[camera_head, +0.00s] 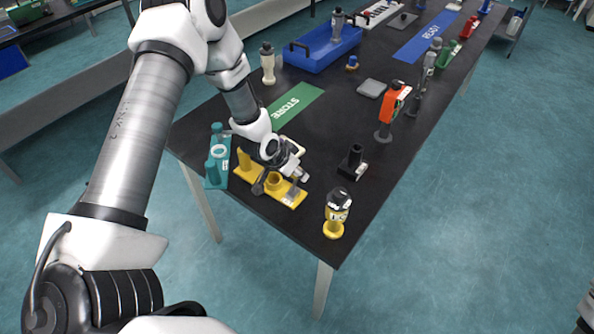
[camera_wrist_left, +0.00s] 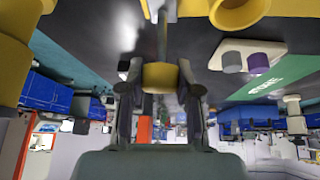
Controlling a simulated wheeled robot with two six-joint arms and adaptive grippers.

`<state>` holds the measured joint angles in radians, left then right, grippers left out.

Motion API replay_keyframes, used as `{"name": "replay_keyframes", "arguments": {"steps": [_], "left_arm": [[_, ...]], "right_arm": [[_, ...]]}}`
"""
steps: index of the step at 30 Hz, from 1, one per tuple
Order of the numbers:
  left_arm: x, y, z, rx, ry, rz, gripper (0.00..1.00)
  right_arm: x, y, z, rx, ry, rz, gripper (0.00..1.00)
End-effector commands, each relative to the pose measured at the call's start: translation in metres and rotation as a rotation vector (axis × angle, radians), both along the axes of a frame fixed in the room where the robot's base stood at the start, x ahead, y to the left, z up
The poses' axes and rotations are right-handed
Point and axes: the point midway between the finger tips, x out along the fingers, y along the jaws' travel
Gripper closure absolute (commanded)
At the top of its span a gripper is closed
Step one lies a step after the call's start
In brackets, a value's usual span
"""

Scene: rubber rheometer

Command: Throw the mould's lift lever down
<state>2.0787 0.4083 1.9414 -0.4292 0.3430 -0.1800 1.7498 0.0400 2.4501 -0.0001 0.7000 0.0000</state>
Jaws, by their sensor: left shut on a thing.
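The yellow mould stand (camera_head: 292,197) sits near the front left corner of the black table, with a yellow post and a round yellow cup. My left gripper (camera_wrist_left: 160,80) is over this stand. In the left wrist view its two fingers are closed on the yellow grip (camera_wrist_left: 160,74) of the lift lever, and a grey metal bar (camera_wrist_left: 162,38) runs on from the grip. In the head view my left wrist and fingers hide most of the lever, so its angle is hard to tell. My right gripper is out of view.
A teal stand (camera_head: 214,177) is close on the left of the mould stand. A yellow-and-black tool (camera_head: 335,214) and a small black block (camera_head: 352,163) stand to its right. The green STORE mat (camera_head: 297,103) and blue tray (camera_head: 325,50) lie farther back.

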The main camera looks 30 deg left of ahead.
Motion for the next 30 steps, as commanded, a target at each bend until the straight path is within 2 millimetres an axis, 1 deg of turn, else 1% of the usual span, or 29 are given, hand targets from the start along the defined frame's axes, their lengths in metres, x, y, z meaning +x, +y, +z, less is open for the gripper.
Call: {"name": "replay_keyframes", "arguments": {"steps": [1,29,30], "left_arm": [[-0.0023,-0.0001,-0.0034,0.000,0.007,-0.001,1.00],[-0.0037,-0.0004,-0.0047,-0.001,0.011,-0.001,1.00],[-0.0037,-0.0004,-0.0047,-0.001,0.011,-0.001,0.53]], "right_arm": [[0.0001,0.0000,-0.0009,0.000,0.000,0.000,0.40],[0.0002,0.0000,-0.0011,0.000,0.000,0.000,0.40],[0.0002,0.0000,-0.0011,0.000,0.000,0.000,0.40]]}}
